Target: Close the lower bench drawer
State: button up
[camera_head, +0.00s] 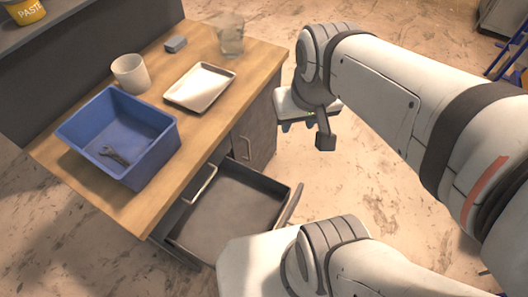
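The lower bench drawer (232,212) is pulled out from under the wooden-topped bench (215,122). Its grey inside looks empty. A white part of my arm covers its near right corner and part of its front edge. A pale handle (200,185) shows above the drawer's inner end, on the bench face. My gripper (318,138) hangs over the floor to the right of the bench, beyond the drawer's far right corner. It appears apart from the drawer and holds nothing that I can see. Its finger opening cannot be made out.
On the bench top stand a blue bin (160,158) with a wrench (114,156), a white cup (131,74), a shallow tray (200,87), a grey block (176,44) and a clear beaker (231,36). A cabinet handle (245,148) is beside the drawer.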

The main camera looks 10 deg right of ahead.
aim_at(240, 200)
jog(key=u, duration=0.75)
jog(key=k, duration=0.6)
jog(key=u, duration=1.35)
jog(key=k, duration=0.9)
jog(key=z, duration=1.6)
